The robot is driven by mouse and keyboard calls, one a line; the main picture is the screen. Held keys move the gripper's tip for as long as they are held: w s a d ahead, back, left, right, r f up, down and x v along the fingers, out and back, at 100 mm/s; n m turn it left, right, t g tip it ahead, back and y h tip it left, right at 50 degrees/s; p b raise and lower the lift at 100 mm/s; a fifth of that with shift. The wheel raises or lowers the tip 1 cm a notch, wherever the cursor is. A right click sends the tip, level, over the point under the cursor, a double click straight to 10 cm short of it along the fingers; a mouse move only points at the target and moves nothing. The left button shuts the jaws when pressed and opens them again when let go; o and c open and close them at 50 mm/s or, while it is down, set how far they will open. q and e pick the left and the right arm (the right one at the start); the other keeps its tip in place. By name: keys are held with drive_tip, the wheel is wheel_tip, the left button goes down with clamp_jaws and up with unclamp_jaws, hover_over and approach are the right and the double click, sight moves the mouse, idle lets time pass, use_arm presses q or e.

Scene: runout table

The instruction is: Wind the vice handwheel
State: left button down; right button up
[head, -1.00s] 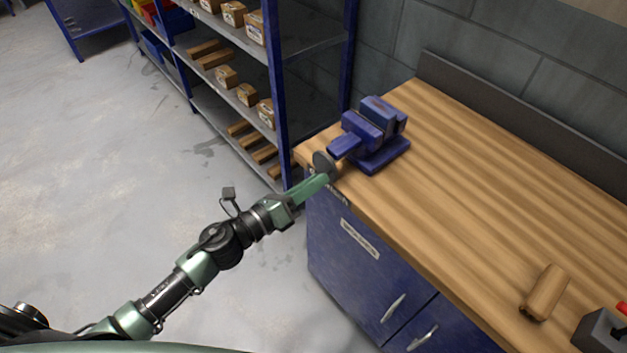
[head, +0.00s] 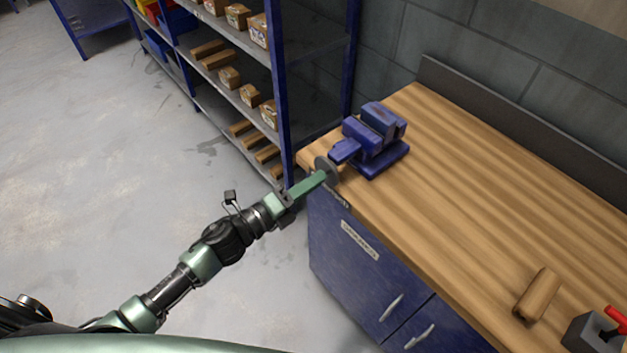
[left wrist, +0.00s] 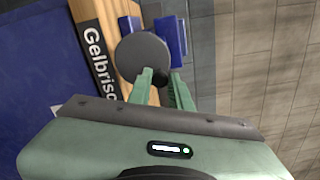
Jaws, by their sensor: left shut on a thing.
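The blue vice (head: 372,142) stands on the near left corner of the wooden bench. Its grey round handwheel (head: 327,168) faces my left arm at the bench's edge; it also shows as a grey disc in the left wrist view (left wrist: 141,55). My left gripper (head: 322,177) is at the handwheel, with its green fingers reaching to the wheel. In the left wrist view its fingers (left wrist: 161,80) are shut on a dark knob (left wrist: 161,77) at the wheel's rim. My right gripper is not in view.
The wooden bench top (head: 470,190) is mostly clear. A wooden block (head: 537,295) and a grey item with a red part (head: 594,332) lie at its right. A blue shelf rack (head: 281,95) with boxes stands behind left of the bench.

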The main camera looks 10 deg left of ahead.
use_arm(q)
drive_tip(key=shift+w+a+r+n, duration=0.15)
drive_tip(key=shift+n, duration=0.75)
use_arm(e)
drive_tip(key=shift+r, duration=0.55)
use_arm(q)
drive_tip(key=shift+w+a+r+n+p, duration=0.15)
drive_tip(key=shift+r+n+p, duration=0.1)
drive_tip(key=shift+n+p, duration=0.5)
drive_tip(key=shift+a+n+p, duration=0.1)
drive_tip(key=shift+n+p, duration=0.2)
drive_tip(key=shift+n, duration=0.15)
drive_tip(key=c, duration=1.4)
unclamp_jaws()
drive_tip(key=shift+f, duration=0.15)
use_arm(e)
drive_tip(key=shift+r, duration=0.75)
use_arm(q)
drive_tip(key=v, duration=0.7)
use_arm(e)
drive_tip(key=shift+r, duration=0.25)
